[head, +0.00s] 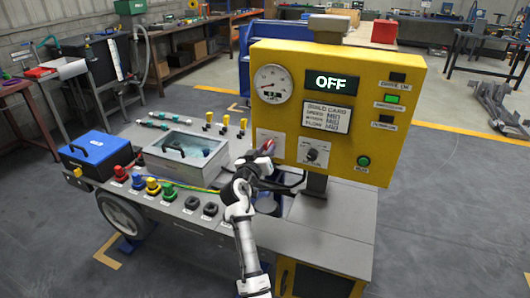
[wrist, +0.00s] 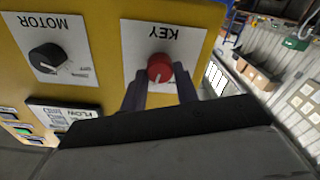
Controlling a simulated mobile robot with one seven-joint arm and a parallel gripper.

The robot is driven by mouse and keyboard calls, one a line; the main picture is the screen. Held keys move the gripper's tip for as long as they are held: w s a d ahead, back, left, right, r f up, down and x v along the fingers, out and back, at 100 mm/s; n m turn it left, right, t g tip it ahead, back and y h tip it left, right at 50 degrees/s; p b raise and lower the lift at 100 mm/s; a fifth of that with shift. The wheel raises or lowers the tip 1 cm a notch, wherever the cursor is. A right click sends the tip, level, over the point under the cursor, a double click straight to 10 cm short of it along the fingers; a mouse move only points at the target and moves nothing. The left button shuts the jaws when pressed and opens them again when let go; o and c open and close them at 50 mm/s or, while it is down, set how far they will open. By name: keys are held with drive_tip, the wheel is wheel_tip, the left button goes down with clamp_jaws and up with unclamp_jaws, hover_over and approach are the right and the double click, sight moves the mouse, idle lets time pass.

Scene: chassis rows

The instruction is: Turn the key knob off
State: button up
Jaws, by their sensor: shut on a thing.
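The red key knob (wrist: 160,69) sits on a white plate marked KEY on the yellow panel. In the wrist view, which shows the panel upside down, my gripper (wrist: 161,88) has one dark finger on each side of the knob and is shut on it. A pale pointer line shows on the knob's face; its exact setting is hard to read. In the head view the knob (head: 268,146) is partly hidden by my gripper (head: 262,160). The display (head: 331,82) at the panel's top reads OFF.
A black MOTOR knob (head: 312,154) is right of the key plate in the head view.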

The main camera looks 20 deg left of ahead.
drive_tip(key=n, duration=0.4)
drive_tip(key=shift+n+p, duration=0.3)
drive_tip(key=shift+n, duration=0.1)
drive_tip(key=n+p, duration=0.1)
drive_tip(key=n, duration=0.3)
idle(0.4)
drive_tip(key=o, duration=1)
drive_tip(key=s+b, duration=0.1)
drive_tip(key=s, duration=0.3)
drive_tip(key=s+b, duration=0.1)
drive_tip(key=s, duration=0.4)
drive_tip(key=s+b, duration=0.1)
drive_tip(key=s, duration=0.4)
drive_tip(key=shift+a, duration=0.3)
